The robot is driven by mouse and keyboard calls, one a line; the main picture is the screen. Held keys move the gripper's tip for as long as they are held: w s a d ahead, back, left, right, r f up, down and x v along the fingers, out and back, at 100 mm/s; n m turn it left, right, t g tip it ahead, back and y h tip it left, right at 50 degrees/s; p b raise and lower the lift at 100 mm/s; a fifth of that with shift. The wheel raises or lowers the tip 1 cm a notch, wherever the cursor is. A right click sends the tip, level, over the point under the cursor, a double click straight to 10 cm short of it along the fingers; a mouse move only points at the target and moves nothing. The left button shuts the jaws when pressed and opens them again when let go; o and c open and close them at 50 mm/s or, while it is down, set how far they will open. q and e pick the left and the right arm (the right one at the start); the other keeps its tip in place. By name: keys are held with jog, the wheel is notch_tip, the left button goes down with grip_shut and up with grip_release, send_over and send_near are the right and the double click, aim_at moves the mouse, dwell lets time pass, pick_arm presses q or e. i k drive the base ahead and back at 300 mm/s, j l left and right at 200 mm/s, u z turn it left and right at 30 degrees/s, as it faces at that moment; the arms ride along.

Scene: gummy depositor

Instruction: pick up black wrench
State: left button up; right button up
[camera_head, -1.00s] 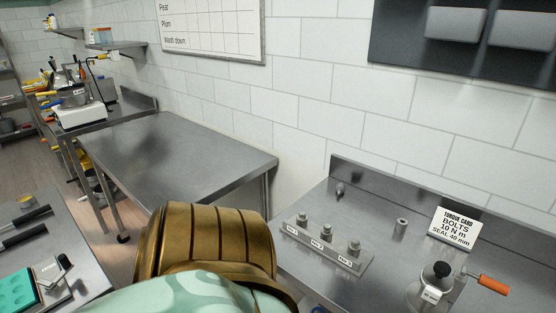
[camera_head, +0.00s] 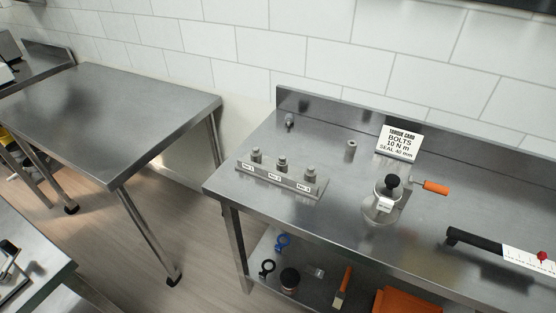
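A small black ring-ended tool (camera_head: 267,268), which looks like a small wrench, lies on the lower shelf under the right steel table, near its left end. A similar blue one (camera_head: 283,241) lies just behind it. On the tabletop at the right, a long tool with a black handle (camera_head: 475,240) lies beside a white scale (camera_head: 530,262) with a red knob; whether they are one piece I cannot tell. Neither of my grippers is in view.
The steel table (camera_head: 330,222) carries a block with several posts (camera_head: 280,178), a torque card (camera_head: 398,143), and a device with an orange handle (camera_head: 387,200). The lower shelf also holds a dark round jar (camera_head: 290,279), a brush (camera_head: 342,288) and an orange item (camera_head: 405,301). Open floor (camera_head: 200,235) lies left.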

aim_at(524, 258)
jog(key=z, duration=1.85)
